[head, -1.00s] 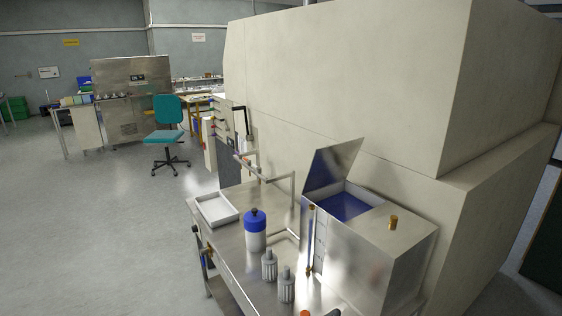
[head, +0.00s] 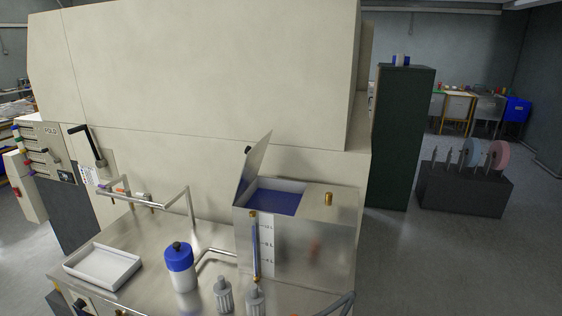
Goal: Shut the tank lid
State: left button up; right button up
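The metal tank (head: 305,248) stands on the right part of a steel table, against the large beige machine. Its lid (head: 256,163) is open, standing up and tilted at the left edge of the tank's opening. Blue liquid (head: 275,201) shows inside the opening. A brass knob (head: 328,198) sits on the fixed right part of the tank top. A sight tube with level marks (head: 255,248) runs down the front. Neither of my grippers shows in the head view.
On the steel table (head: 140,235) are a white tray (head: 102,266), a blue-topped white bottle (head: 180,267) and two grey fittings (head: 223,295). A pipe rail (head: 165,203) stands behind them.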

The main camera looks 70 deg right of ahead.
aim_at(253, 162)
jog(key=i+z, duration=0.15)
jog(key=z, duration=0.25)
jog(key=i+z, duration=0.2)
jog(key=z, duration=0.2)
jog(key=i+z, duration=0.2)
jog(key=z, duration=0.2)
jog(key=i+z, duration=0.15)
jog(key=z, duration=0.3)
jog(key=i+z, duration=0.25)
jog(key=z, duration=0.2)
jog(key=i+z, duration=0.2)
jog(key=z, duration=0.25)
jog(key=i+j+z, duration=0.2)
jog(key=z, duration=0.2)
jog(key=k+j, duration=0.25)
jog(key=k, duration=0.15)
